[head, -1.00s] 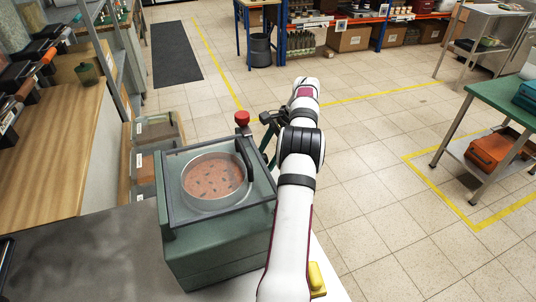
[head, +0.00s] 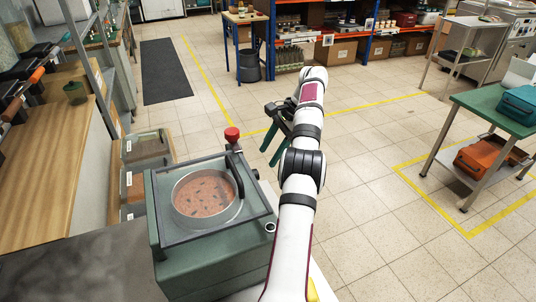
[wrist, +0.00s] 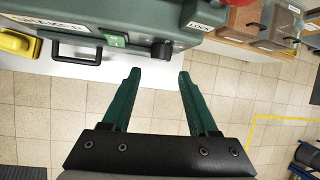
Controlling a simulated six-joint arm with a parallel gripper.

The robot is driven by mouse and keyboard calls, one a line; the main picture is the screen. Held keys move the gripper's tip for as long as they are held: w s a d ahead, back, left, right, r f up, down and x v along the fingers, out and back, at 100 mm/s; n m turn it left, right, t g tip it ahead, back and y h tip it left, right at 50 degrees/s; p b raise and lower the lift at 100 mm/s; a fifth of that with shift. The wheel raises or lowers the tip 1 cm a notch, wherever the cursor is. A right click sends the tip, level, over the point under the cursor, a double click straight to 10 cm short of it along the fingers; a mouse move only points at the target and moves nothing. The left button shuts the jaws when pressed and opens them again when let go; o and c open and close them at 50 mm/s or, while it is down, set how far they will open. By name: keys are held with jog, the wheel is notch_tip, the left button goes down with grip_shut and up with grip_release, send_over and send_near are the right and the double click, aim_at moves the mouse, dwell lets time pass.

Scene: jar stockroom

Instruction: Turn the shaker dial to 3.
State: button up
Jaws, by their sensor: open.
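The shaker (head: 200,265) is a green box with a clear lid over a round pan (head: 237,190) of reddish, dark-specked contents. Its front face (wrist: 140,14) fills the top of the wrist view. A small black dial (wrist: 162,50) sits on that face, right of a green switch (wrist: 115,40); its setting cannot be read. In the head view my gripper (head: 269,158) is beyond the shaker's right side.
A red knob (head: 232,135) stands at the shaker's far corner. A black handle (wrist: 77,52) and a yellow object (wrist: 17,42) are left of the dial in the wrist view. Bins (head: 148,145) stand behind the shaker. Open tiled floor lies on the right.

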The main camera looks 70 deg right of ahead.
jog(key=s+a+r+n+t+h, duration=0.2)
jog(key=s+a+t+h, duration=0.3)
jog(key=s, duration=0.5)
jog(key=x, duration=1.5)
jog(key=shift+w+t, duration=0.3)
jog(key=shift+w, duration=0.35)
jog(key=shift+r, duration=0.15)
grip_shut()
